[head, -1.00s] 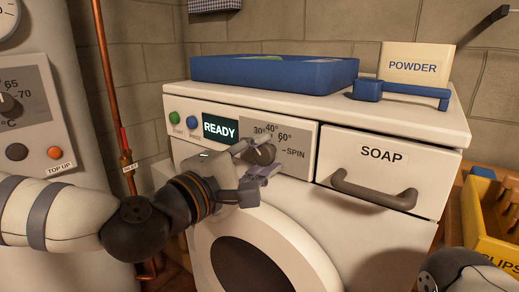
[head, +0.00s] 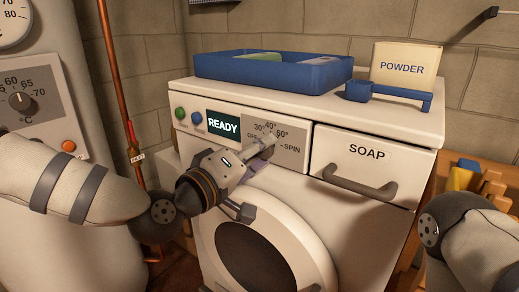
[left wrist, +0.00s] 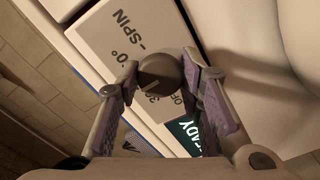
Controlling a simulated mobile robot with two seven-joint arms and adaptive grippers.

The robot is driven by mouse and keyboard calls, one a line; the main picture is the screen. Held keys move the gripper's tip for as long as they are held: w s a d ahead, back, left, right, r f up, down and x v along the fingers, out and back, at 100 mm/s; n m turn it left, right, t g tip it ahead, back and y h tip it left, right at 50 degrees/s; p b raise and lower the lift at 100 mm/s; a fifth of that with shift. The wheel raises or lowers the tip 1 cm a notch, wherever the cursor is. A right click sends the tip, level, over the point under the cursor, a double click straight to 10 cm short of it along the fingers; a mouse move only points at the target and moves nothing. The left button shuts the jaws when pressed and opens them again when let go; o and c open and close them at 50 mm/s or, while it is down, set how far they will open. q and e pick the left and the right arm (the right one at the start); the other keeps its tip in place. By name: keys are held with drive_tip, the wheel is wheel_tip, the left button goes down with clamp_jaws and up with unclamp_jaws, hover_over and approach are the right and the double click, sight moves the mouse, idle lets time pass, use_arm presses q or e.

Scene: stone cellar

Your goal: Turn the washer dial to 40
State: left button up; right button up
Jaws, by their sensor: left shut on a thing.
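The washer (head: 375,235) faces me, with a lit READY display (head: 223,123) and a dial panel (head: 290,155) marked OFF, 30°, 40°, 60° and SPIN. My left gripper (head: 256,168) is at the panel and covers most of the dial in the head view. In the left wrist view the dark round dial (left wrist: 160,72) sits between the two fingers of my left gripper (left wrist: 160,66), which is shut on it. A pale pointer line shows on the dial, but I cannot tell which mark it meets. My right gripper is out of view.
The soap drawer (head: 367,155) with its grey handle is right of the panel. A blue tray (head: 275,74), a blue scoop (head: 400,94) and a powder box (head: 407,62) stand on top. A boiler (head: 50,75) and copper pipe (head: 113,80) are at left.

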use_arm(q)
drive_tip(key=shift+m, duration=0.3)
idle(0.4)
drive_tip(key=o, duration=1.2)
drive_tip(key=shift+c, duration=0.2)
drive_tip(key=shift+a, duration=0.1)
drive_tip(key=v, duration=1.2)
drive_tip(key=s+f+m+g+y, duration=0.15)
drive_tip(key=s+f+g, duration=0.35)
drive_tip(key=f, duration=0.7)
drive_tip(key=s+f+n+g+y, duration=0.1)
drive_tip(key=s+f+g+y, duration=0.15)
drive_tip(key=s+f, duration=0.7)
drive_tip(key=s+a+f+m+g+y, duration=0.1)
drive_tip(key=s+a+f+g+y, duration=0.2)
drive_tip(key=s+a+f, duration=0.4)
drive_tip(key=s+a+f+m+g+y, duration=0.2)
drive_tip(key=s+a+f+g, duration=0.4)
drive_tip(key=s, duration=0.8)
wheel_tip(320, 180, down, 4)
drive_tip(key=shift+a+f+y, duration=0.2)
drive_tip(key=shift+a+y, duration=0.6)
drive_tip(key=shift+a, duration=0.25)
